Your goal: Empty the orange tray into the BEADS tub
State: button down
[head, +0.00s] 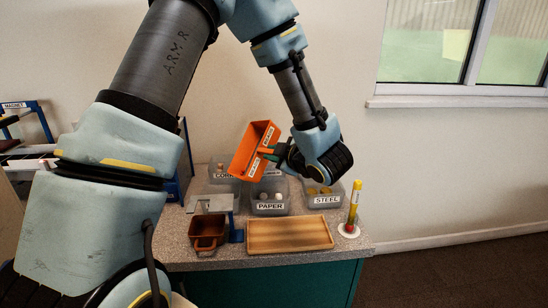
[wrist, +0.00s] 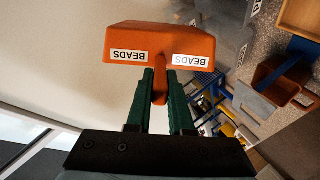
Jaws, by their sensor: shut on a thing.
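The orange tray (head: 247,154) is in the air above the tubs, tipped steeply. I cannot make out any beads in it. My gripper (head: 277,153) is shut on its tab. In the wrist view the orange tray (wrist: 160,42) carries two BEADS labels, and my green fingers (wrist: 160,88) close on its tab. No tub with a readable BEADS label shows. A back tub (head: 272,172) under the tray has its label mostly hidden, so I cannot tell if it is the BEADS tub.
Tubs stand below: PAPER (head: 270,210), STEEL (head: 324,201) and one reading "CO" (head: 224,178), partly covered by the tray. A wooden tray (head: 290,236), a brown scoop-like tray (head: 207,236) and a yellow tube (head: 354,203) stand along the counter's front.

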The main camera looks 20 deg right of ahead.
jog(key=shift+s+a+f+n+t+b, duration=0.2)
jog(key=shift+a+f+n+b, duration=0.45)
jog(key=shift+b, duration=1)
jog(key=shift+s+a+f+n+t+b, duration=0.25)
jog(key=shift+n+b, duration=0.7)
jog(key=shift+b, duration=0.65)
jog(key=shift+s+a+f+n+t+b, duration=0.15)
jog(key=shift+a+f+n+b, duration=0.5)
jog(key=shift+b, duration=1)
jog(key=shift+n+b, duration=0.55)
jog(key=shift+b, duration=0.2)
jog(key=s+a+f+n+b, duration=0.1)
jog(key=a+f+n+b, duration=0.1)
jog(key=b, duration=0.7)
jog(key=s+a+f+n+t+b, duration=0.1)
jog(key=s+a+n+b, duration=0.1)
jog(key=a+n+b, duration=0.3)
jog(key=n+b, duration=0.2)
jog(key=b, duration=0.2)
jog(key=shift+f+y+b, duration=0.3)
jog(key=shift+f+b, duration=0.05)
jog(key=shift+s+a+n, duration=0.1)
jog(key=shift+s+n, duration=0.1)
jog(key=shift+n, duration=0.1)
jog(key=shift+r, duration=0.15)
